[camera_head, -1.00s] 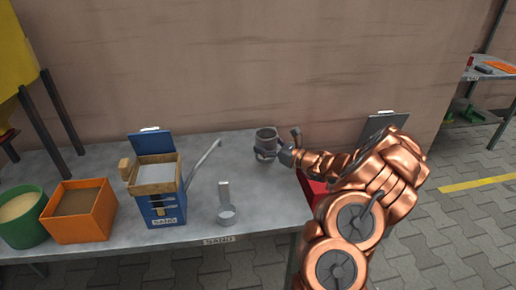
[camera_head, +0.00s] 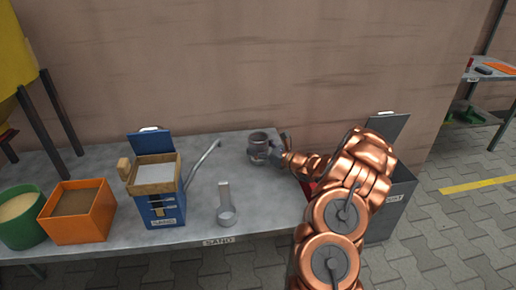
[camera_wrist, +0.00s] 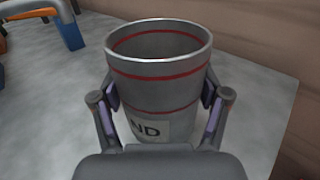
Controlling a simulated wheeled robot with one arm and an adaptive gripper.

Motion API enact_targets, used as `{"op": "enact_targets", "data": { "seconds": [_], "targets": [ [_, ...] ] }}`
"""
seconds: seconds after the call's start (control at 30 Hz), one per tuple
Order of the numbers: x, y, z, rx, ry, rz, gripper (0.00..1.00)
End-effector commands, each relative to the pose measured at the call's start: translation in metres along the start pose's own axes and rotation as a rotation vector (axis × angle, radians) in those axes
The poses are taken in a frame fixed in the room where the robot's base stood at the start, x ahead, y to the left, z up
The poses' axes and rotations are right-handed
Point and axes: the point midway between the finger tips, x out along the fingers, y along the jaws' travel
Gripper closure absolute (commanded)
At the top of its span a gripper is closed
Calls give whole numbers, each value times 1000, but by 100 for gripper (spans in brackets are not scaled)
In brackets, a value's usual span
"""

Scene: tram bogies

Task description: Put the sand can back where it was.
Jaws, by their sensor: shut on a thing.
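The sand can (camera_wrist: 158,80) is a grey metal can with red rings and a white label whose visible letters read "ND". In the wrist view it is upright between the fingers of my gripper (camera_wrist: 160,100), which is shut on it from both sides. In the head view the can (camera_head: 259,141) is at the back right of the grey table (camera_head: 110,165), near the wall. My gripper (camera_head: 268,153) reaches it from the right. I cannot tell whether the can's base touches the table. The can's inside is mostly hidden.
A blue box labelled SAND (camera_head: 163,205) with an open lid stands mid-table, a lever beside it. A scoop (camera_head: 226,208) lies to its right. An orange box (camera_head: 78,212) and a green bucket (camera_head: 22,218) stand left. A grey bin (camera_head: 393,200) is right, partly behind my arm.

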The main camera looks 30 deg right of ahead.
Motion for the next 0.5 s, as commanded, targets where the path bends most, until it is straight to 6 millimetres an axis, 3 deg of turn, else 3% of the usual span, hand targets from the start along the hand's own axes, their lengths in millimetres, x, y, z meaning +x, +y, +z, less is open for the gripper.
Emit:
{"op": "enact_targets", "data": {
  "seconds": [0.2,0.23,0.5],
  "targets": [
    [0,0,-3,1,0,0,63],
    [0,0,-3,0,0,-1,24],
    [0,0,-3,1,1,-1,0]
  ]
}}
